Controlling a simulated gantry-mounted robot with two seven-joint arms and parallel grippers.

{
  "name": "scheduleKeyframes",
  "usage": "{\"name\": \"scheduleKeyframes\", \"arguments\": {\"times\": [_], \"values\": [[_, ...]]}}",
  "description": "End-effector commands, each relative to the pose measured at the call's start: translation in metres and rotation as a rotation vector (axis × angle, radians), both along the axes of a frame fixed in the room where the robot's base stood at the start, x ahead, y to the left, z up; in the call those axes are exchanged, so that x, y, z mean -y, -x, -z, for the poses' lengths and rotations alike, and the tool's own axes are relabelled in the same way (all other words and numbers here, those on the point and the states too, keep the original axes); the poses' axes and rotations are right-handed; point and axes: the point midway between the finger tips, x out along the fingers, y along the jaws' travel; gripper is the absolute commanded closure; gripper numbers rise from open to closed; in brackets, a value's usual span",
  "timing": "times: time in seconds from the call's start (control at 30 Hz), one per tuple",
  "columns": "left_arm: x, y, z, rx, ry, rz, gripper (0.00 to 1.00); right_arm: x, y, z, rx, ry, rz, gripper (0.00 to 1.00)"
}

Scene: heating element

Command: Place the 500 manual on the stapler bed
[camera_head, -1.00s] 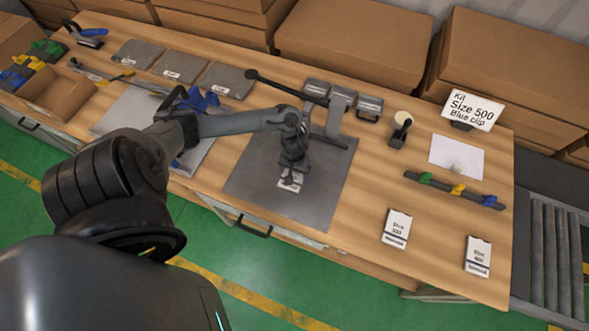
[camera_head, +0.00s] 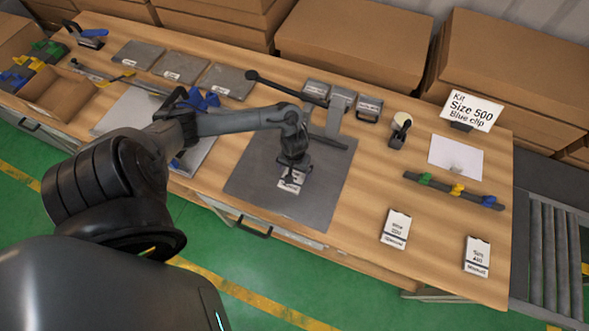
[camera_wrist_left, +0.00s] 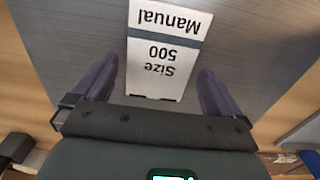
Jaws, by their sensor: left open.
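The 500 manual (camera_head: 290,185) is a white card with a grey band. It lies flat on the grey stapler bed (camera_head: 245,185). In the left wrist view the manual (camera_wrist_left: 165,50) reads "Size 500 Manual" upside down. My left gripper (camera_head: 293,168) is over the manual and partly hides it in the head view. Its fingers are open, one on each side of the manual, with a gap to each side in the left wrist view. The stapler (camera_head: 340,108) with its long black lever stands at the back of the bed. My right gripper is not in view.
Two other manuals (camera_head: 396,229) (camera_head: 477,256) lie at the right front. A clip rack (camera_head: 455,191), white paper (camera_head: 456,157) and a "Size 500 Blue clip" sign (camera_head: 472,109) are at the right. A cardboard box (camera_head: 62,97) and grey plates (camera_head: 180,63) are at the left.

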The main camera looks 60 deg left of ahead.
Motion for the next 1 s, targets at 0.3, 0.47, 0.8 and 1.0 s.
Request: {"name": "scheduleKeyframes", "arguments": {"times": [0.3, 0.47, 0.8, 1.0], "values": [[0.000, -0.001, -0.063, 0.003, 0.000, 0.002, 0.00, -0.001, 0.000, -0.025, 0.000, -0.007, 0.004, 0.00], [0.000, -0.001, -0.088, 0.001, -0.001, 0.002, 0.00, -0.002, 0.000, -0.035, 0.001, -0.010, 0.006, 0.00], [0.031, -0.006, -0.097, 0.061, 0.024, 0.112, 0.00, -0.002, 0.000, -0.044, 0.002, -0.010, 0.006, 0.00], [0.118, -0.022, -0.090, 0.267, 0.046, 0.405, 0.00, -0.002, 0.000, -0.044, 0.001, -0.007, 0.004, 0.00]]}}
